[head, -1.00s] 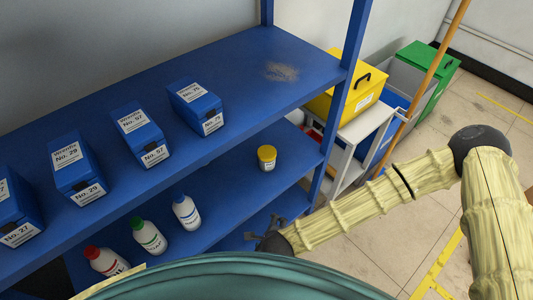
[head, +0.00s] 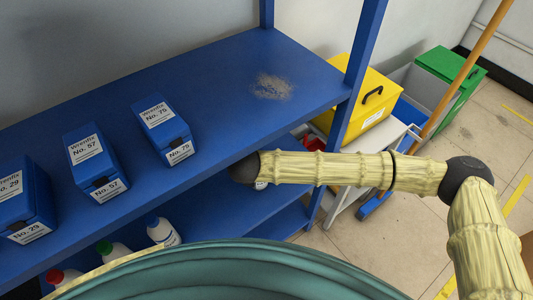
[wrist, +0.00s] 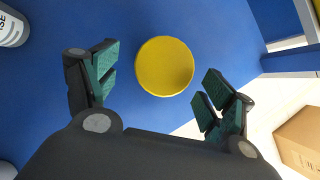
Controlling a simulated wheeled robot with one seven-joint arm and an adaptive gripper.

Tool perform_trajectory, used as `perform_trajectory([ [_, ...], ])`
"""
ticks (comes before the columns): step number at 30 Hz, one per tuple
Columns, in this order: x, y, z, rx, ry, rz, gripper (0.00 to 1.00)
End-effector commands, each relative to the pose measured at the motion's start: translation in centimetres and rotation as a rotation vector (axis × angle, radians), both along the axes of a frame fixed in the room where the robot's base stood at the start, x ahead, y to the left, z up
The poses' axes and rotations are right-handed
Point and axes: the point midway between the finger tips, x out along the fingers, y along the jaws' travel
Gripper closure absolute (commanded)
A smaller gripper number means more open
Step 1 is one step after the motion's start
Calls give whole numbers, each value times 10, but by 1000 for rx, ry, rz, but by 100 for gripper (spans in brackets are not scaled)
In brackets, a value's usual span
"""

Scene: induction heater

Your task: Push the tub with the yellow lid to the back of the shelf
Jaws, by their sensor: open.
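The tub with the round yellow lid (wrist: 164,66) stands on the blue lower shelf (wrist: 215,25) and is seen from above in the wrist view. In the head view my arm covers nearly all of it; only a small pale sliver of the tub (head: 261,185) shows below the arm. My gripper (wrist: 157,78) is open, with one dark green-padded finger to the left of the lid and one to the right. Gaps show between both fingers and the lid. Whether the fingertips are down at the lid's height I cannot tell. In the head view the fingers are hidden.
The upper shelf (head: 215,80) carries several blue Wrenfix boxes (head: 163,130). White bottles (head: 163,232) stand left on the lower shelf; one label shows at the wrist view's upper left (wrist: 12,27). A blue post (head: 360,55) bounds the right side, beside a yellow bin (head: 362,100).

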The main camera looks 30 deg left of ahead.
Motion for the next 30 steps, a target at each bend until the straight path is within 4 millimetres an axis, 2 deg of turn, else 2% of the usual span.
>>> perform_trajectory([
  [14, 10, -9, -4, 1, 3, -28, 17],
  [30, 36, 4, -58, 2, 3, -22, 17],
])
